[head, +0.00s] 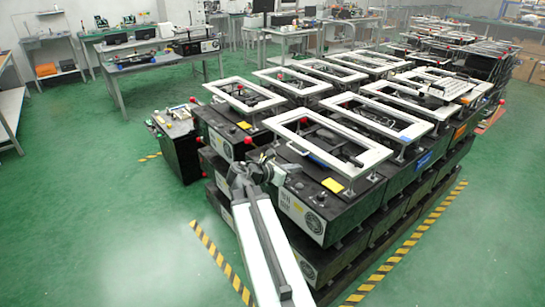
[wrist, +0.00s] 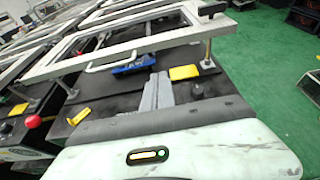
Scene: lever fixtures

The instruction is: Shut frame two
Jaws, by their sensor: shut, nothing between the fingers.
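White rectangular frames stand on posts over black fixture boxes; no number is readable, so I cannot tell which is frame two. The nearest white frame (head: 362,166) lies roughly level, raised above its black box (head: 308,187). In the wrist view a white frame (wrist: 113,59) stretches across ahead of my gripper, with a thin handle bar at its near side. My gripper (wrist: 160,88) is shut and empty, short of that frame and apparently apart from it. In the head view my gripper (head: 280,172) is at the near left corner of the nearest box, small and hard to make out.
More framed fixtures (head: 405,105) stand in rows behind and to the right. A yellow tag (wrist: 183,72) and a blue part (wrist: 135,65) sit near the frame. A red knob (head: 248,140) stands at the left. Green floor (head: 110,220) is clear at the left.

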